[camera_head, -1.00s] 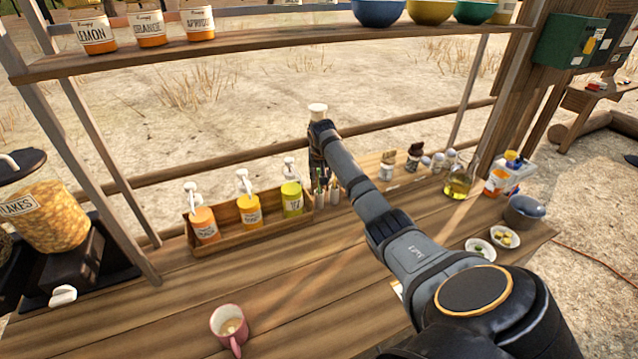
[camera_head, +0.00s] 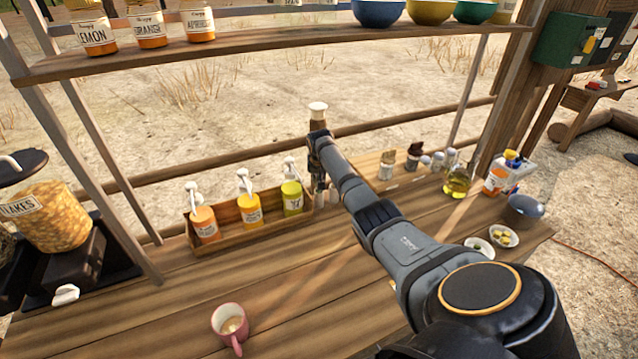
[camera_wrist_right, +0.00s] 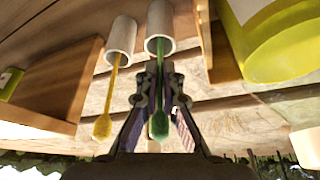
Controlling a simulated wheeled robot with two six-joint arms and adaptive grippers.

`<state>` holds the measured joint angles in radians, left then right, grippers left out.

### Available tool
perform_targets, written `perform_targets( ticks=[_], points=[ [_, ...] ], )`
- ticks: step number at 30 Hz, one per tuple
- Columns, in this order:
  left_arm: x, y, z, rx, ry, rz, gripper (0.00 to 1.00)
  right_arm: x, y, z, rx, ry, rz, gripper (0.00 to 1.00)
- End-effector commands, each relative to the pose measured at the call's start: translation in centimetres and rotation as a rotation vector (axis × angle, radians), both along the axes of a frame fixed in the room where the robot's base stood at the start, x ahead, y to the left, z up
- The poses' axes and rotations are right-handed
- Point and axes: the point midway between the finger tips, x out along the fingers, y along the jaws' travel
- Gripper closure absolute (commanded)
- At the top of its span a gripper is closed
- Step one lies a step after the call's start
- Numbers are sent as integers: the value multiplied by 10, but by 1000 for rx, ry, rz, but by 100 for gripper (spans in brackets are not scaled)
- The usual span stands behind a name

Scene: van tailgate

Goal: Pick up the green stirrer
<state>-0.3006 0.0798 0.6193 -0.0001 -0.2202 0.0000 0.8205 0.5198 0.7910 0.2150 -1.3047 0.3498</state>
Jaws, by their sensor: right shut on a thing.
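The green stirrer (camera_wrist_right: 159,123) shows in the right wrist view, with its rounded end between my fingers and its shaft running into a white cup (camera_wrist_right: 159,45). My right gripper (camera_wrist_right: 161,100) is shut on the stirrer. In the head view my right gripper (camera_head: 318,160) is over the small white holders beside the bottle rack, and it hides the stirrer there. A yellow stirrer (camera_wrist_right: 103,126) stands in a neighbouring white cup (camera_wrist_right: 121,40), apart from the fingers. My left gripper is not in view.
A wooden rack (camera_head: 225,238) with several pump bottles stands left of the gripper. Small jars (camera_head: 412,157) and an oil flask (camera_head: 457,182) stand to the right. A pink mug (camera_head: 229,322) is at the front. A shelf (camera_head: 270,47) spans above. The middle counter is clear.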

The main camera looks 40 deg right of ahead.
Motion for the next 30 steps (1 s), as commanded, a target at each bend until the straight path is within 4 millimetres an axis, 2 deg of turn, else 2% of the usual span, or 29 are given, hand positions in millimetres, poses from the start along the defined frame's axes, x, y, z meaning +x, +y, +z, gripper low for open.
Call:
perform_targets(
  ticks=[5, 8, 18, 21, 30],
  points=[
    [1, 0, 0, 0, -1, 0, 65, 0, 0, 0, 0, 0, 0, 100],
    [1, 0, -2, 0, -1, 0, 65, 1, -1, 8, -2, -2, 0, 100],
    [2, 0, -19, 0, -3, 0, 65, 1, -1, 79, -2, -4, -1, 100],
    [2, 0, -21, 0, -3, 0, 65, 1, -1, 93, -1, -2, 0, 100],
    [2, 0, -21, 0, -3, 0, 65, 0, 0, 101, 0, 0, 0, 100]
  ],
)
